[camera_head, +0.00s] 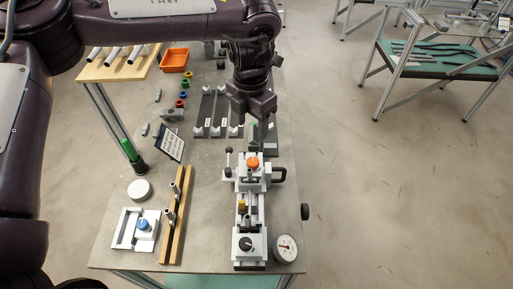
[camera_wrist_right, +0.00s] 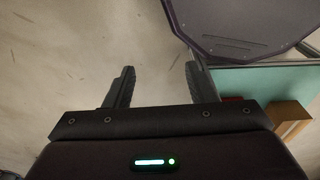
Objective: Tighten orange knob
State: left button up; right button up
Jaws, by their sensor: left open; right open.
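The orange knob (camera_head: 253,162) sits on top of the white clamping jig (camera_head: 250,185) at the right side of the table. My left gripper (camera_head: 262,122) points down just behind and above the knob, apart from it as far as I can tell. Its fingers are dark and partly blend together, with no object seen between them. My right gripper (camera_wrist_right: 158,85) shows in the right wrist view, open and empty, over the floor beside the table. The right gripper is not in the head view.
A white frame with a blue knob (camera_head: 143,225), a wooden rail (camera_head: 180,215) and a dial gauge (camera_head: 286,248) stand at the front. A sign (camera_head: 170,145) stands mid-table. An orange bin (camera_head: 174,60) and dark brackets (camera_head: 205,112) lie farther back.

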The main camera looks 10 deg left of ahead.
aim_at(253, 161)
pick_arm(q)
notch_tip(253, 161, down, 6)
jog(key=b, duration=0.5)
jog(key=shift+w+f+b, duration=0.1)
jog(key=shift+f+b, duration=0.15)
jog(key=shift+b, duration=0.15)
jog(key=shift+w+f, duration=0.1)
jog(key=shift+f, duration=0.2)
jog(key=shift+w+f, duration=0.1)
jog(key=shift+f, duration=0.05)
notch_tip(253, 161, down, 6)
jog(key=shift+f+p, duration=0.2)
jog(key=shift+p, duration=0.75)
jog(key=shift+f, duration=0.5)
pick_arm(e)
jog(key=f, duration=0.4)
jog(key=shift+s+f, duration=0.35)
jog(key=shift+f, duration=0.05)
pick_arm(q)
jog(key=shift+c, duration=0.5)
